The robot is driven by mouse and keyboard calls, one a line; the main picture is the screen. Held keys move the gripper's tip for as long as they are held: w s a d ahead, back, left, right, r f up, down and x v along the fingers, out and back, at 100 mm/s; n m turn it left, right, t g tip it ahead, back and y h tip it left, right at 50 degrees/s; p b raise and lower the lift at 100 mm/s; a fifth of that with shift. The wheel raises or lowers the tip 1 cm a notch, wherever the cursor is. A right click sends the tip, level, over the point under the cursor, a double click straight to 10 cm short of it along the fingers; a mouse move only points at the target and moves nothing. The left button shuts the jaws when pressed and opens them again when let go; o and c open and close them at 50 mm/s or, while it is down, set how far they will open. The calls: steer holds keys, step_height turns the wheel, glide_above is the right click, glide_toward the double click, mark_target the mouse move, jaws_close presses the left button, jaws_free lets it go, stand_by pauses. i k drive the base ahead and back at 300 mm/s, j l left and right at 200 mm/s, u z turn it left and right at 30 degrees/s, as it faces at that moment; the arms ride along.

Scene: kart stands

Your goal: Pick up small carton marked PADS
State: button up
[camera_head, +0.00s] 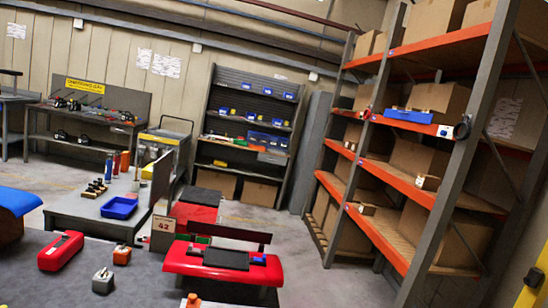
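No lettering reading PADS can be made out in the head view. Small cartons sit at the front edges of the orange shelves on the right. One small carton (428,182) is on the middle shelf and another small carton (366,209) is on the lower shelf. Both are small and tilted in the picture, and I cannot tell whether either is the one marked PADS. My gripper does not show in this view, so its fingers and anything in them are hidden.
The tall rack (383,225) also holds large brown boxes and a blue tray (409,115). Floor (325,285) between bench and rack is clear.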

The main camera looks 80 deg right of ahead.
mark_target(348, 144)
steer(key=l+z, duration=0.15)
steer(key=z, duration=0.25)
steer(key=k+l+z, duration=0.1)
steer(key=z, duration=0.3)
steer(key=l+z, duration=0.3)
steer(key=z, duration=0.15)
steer(key=l+z, duration=0.2)
steer(key=z, duration=0.2)
steer(key=l+z, duration=0.15)
steer(key=z, duration=0.25)
steer(key=i+l+z, duration=0.45)
steer(key=l, duration=0.2)
steer(key=i+l+z, duration=0.45)
steer(key=i, duration=0.2)
steer(key=i+l+u, duration=0.15)
steer(key=i, duration=0.35)
steer(key=i+l+u, duration=0.2)
steer(key=i, duration=0.3)
steer(key=i+j+u, duration=0.1)
steer(key=i+u, duration=0.2)
steer(key=i, duration=1.45)
steer(key=i+j+z, duration=1.25)
steer(key=j, duration=0.3)
steer(key=j+z, duration=0.4)
steer(key=j, duration=1.5)
